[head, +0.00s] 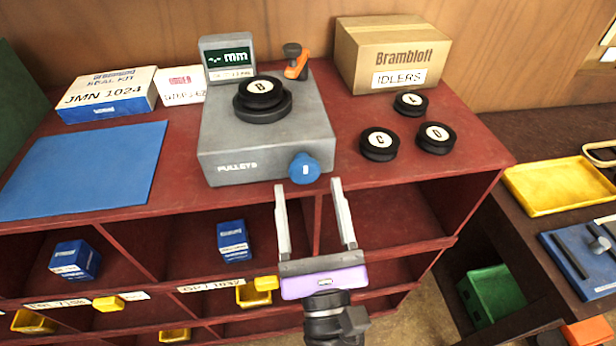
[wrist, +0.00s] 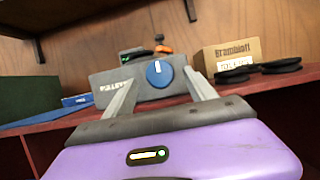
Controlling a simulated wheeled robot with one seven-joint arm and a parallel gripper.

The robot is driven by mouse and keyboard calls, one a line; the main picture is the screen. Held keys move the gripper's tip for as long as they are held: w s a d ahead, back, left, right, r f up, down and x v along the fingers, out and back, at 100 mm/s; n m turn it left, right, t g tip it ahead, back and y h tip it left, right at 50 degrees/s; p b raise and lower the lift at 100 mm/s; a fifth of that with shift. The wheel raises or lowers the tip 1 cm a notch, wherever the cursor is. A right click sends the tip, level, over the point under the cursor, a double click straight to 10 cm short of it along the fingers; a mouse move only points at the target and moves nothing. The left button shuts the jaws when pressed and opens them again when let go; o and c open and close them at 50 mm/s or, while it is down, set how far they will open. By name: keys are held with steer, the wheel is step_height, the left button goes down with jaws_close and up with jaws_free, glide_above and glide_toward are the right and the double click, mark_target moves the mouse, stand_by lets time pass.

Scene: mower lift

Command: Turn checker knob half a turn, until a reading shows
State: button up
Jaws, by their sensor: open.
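The checker (head: 266,135) is a grey box marked PULLEYS on the red shelf top. Its blue knob (head: 304,168) is on the front face at the right, with a white mark standing about upright; the knob also shows in the wrist view (wrist: 160,73). The checker's display (head: 228,57) shows dashes and "mm", no number. Pulley B (head: 260,92) sits on the checker's round seat. An orange-handled clamp or lever (head: 296,62) stands at its back right. My gripper (head: 307,183) is open and empty, its fingers pointing at the knob, apart from it.
Pulleys A (head: 411,103), C (head: 379,144) and D (head: 436,137) lie right of the checker, before a Brambloft carton (head: 392,54). A blue mat (head: 82,170) and a seal kit box (head: 108,95) lie left. A yellow tray (head: 556,187) is at right.

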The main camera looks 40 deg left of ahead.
steer(key=shift+x, duration=1.1)
steer(key=c, duration=1.4)
